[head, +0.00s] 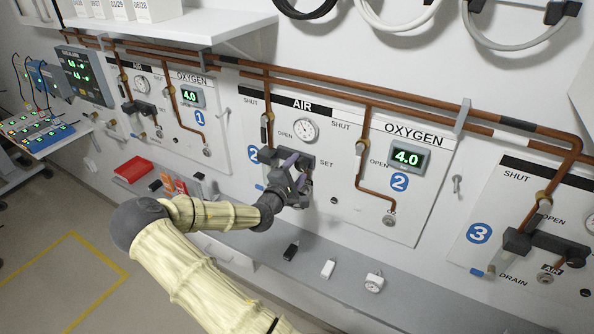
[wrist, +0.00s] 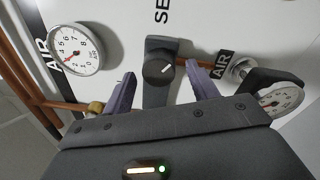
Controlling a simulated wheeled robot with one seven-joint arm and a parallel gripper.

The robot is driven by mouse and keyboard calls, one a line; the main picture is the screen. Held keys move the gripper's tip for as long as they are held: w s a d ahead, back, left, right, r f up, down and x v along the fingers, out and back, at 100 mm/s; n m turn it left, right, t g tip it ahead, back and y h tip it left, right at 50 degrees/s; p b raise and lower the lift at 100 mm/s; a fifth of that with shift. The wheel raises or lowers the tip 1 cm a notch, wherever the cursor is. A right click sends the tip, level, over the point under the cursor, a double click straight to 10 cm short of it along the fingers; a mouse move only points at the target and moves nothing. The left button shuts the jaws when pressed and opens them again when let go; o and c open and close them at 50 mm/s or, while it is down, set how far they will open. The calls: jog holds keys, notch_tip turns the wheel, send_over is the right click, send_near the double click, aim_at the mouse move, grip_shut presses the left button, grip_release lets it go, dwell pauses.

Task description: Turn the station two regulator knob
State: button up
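The station two panel (head: 345,205) carries an AIR side and an OXYGEN side, with a blue 2 (head: 399,182). In the wrist view the dark regulator knob (wrist: 157,72) with a white pointer mark sits on the dark regulator body (wrist: 160,46). My gripper (head: 298,172) is at the AIR regulator in the head view and hides the knob there. In the wrist view my gripper (wrist: 160,70) is open, with one purple finger on each side of the knob and visible gaps to it. A round dial gauge (head: 305,130) sits above; it also shows in the wrist view (wrist: 75,50).
Copper pipes (head: 350,87) run along the wall above the panels. Station one (head: 165,105) is left, station three (head: 530,230) right. A second gauge (wrist: 280,99) is right of my gripper.

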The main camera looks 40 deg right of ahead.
jog(key=b+v, duration=0.5)
jog(key=v, duration=1.2)
jog(key=shift+a, duration=0.15)
jog(key=shift+s+f, duration=0.1)
jog(key=shift+s, duration=0.05)
